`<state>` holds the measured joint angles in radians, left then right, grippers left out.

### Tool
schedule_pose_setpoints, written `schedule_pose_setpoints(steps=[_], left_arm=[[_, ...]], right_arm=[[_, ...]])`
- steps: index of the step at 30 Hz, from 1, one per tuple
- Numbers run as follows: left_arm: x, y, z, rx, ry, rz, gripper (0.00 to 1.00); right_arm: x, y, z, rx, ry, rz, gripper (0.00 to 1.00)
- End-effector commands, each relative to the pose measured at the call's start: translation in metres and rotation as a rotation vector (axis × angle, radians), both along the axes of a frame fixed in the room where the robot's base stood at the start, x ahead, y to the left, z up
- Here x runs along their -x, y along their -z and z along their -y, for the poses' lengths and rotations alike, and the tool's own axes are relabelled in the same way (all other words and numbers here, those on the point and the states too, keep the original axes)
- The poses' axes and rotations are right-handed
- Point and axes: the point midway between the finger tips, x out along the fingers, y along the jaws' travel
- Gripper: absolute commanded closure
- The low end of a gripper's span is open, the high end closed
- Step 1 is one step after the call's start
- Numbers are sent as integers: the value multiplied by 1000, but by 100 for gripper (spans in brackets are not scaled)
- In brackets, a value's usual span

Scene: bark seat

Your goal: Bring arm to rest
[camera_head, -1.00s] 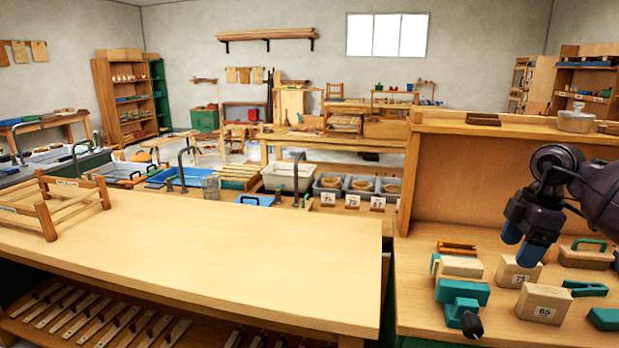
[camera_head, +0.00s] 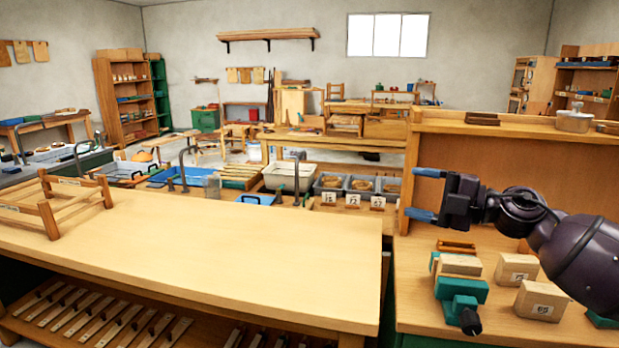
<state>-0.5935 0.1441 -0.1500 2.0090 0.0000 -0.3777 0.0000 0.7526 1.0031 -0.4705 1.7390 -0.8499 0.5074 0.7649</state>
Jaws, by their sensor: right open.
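My right gripper (camera_head: 424,194) is open and empty, with its two blue fingertips apart and pointing left. It is held in the air in front of the wooden back panel, above the right-hand bench. My dark right arm (camera_head: 585,255) comes in from the right edge and hides part of that bench. My left gripper and left arm are not in view.
The right-hand bench (camera_head: 415,290) holds wooden blocks (camera_head: 541,300) and a green vise (camera_head: 461,289) below my gripper. A bare wooden table (camera_head: 230,255) fills the front, with a wooden rack (camera_head: 50,200) at its left end. Bins (camera_head: 345,185) stand behind it.

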Motion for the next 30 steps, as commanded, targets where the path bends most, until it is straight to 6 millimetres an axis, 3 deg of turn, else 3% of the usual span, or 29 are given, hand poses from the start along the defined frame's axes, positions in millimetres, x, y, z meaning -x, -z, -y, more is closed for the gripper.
schedule_pose_setpoints(steps=[3, 8, 17, 23, 30], left_arm=[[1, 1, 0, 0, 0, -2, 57], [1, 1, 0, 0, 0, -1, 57], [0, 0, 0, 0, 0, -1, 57], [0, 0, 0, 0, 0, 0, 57], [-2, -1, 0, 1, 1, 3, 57]], right_arm=[[3, 26, -5, -191, 118, 24, 30], [8, 77, 8, -365, 334, -42, 30], [48, 197, 36, -521, 676, -345, 30], [100, 280, 49, -605, 846, -602, 30], [185, 363, 58, -758, 1002, -894, 30]])
